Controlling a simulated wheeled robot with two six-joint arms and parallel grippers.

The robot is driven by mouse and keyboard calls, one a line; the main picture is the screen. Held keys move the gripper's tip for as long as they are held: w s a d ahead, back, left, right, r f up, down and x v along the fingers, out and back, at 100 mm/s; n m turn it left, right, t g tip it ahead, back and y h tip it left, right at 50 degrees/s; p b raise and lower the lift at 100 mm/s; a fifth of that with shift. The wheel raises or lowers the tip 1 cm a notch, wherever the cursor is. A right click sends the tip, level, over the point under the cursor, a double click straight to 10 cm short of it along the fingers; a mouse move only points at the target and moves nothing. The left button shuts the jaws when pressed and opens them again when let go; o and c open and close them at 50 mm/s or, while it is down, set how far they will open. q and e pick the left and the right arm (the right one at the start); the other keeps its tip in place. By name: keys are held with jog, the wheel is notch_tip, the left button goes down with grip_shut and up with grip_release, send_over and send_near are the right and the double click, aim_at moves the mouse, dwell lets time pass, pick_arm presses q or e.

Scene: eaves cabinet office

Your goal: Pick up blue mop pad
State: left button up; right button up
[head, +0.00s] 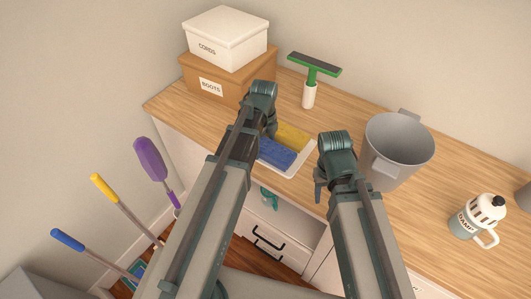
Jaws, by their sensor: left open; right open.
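The blue mop pad (274,153) lies in a shallow white tray (297,171) on the wooden counter, at the tray's near side. A yellow pad (293,137) lies beside it at the far side of the tray. My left gripper (270,128) is open, at the left of the tray in the picture; its arm hides the tray's left part. My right gripper (320,190) is open, to the right of the tray and apart from the blue pad. Both grippers look empty, though their fingers are partly hidden by my own wrists.
A white CORDS box (225,38) sits on a brown BOOTS box (205,84) at the back left. A green squeegee (312,70) stands behind the tray. Long-handled tools, including a purple duster (150,160), stand left.

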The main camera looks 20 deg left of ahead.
aim_at(264, 144)
pick_arm(q)
jog(key=shift+f, duration=0.45)
pick_arm(e)
jog(key=shift+f, duration=0.45)
pick_arm(q)
jog(key=shift+r, duration=0.1)
pick_arm(e)
jog(key=shift+r, duration=0.15)
pick_arm(q)
jog(key=c, duration=1.1)
jog(key=shift+r, duration=0.15)
pick_arm(e)
jog(key=shift+r, duration=0.1)
pick_arm(q)
notch_tip(264, 144, up, 10)
jog(key=p, duration=1)
pick_arm(e)
notch_tip(264, 144, up, 10)
